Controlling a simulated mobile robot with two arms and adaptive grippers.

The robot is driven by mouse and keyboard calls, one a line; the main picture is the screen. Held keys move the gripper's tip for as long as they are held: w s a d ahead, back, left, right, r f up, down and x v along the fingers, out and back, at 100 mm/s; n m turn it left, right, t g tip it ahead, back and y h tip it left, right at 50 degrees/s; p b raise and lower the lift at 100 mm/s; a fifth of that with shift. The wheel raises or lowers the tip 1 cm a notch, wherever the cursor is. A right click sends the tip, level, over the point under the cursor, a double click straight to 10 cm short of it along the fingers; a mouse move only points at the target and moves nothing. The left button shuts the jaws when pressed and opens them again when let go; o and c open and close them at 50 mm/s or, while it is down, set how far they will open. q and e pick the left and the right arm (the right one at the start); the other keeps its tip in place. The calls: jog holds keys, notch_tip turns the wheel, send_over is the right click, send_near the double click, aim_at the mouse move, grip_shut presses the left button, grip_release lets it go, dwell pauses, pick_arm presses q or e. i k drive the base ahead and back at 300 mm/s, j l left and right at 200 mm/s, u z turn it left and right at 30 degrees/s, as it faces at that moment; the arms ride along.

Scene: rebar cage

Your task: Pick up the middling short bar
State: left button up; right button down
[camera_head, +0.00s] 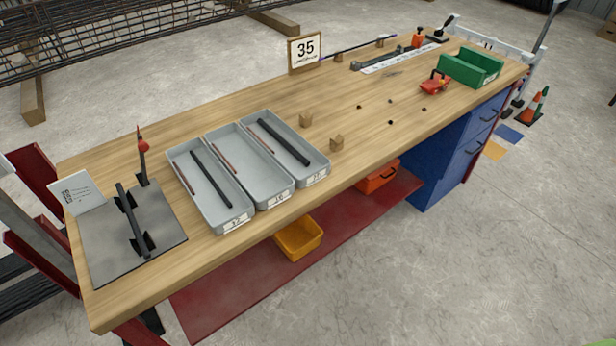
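Three grey trays stand side by side on the wooden workbench. The left tray (234,217) holds a dark bar (211,179) and a thin reddish rod (184,171). The middle tray (277,193) holds a thin reddish rod (223,158) and no dark bar. The right tray (317,177) holds a dark bar (284,142) and a thin reddish rod (257,139). Another short dark bar (129,212) rests across two small supports on a grey plate (100,262). I cannot tell which bar is the middling one. Neither gripper is in view.
A sign reading 35 (305,50) stands at the back edge. A green bin (470,66) and a red tool (434,83) are at the far right. A red-tipped upright (142,155) stands behind the plate.

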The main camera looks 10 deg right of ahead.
aim_at(140, 240)
jog(key=j, duration=0.7)
jog(key=k+j+z, duration=0.15)
jog(key=j, duration=0.6)
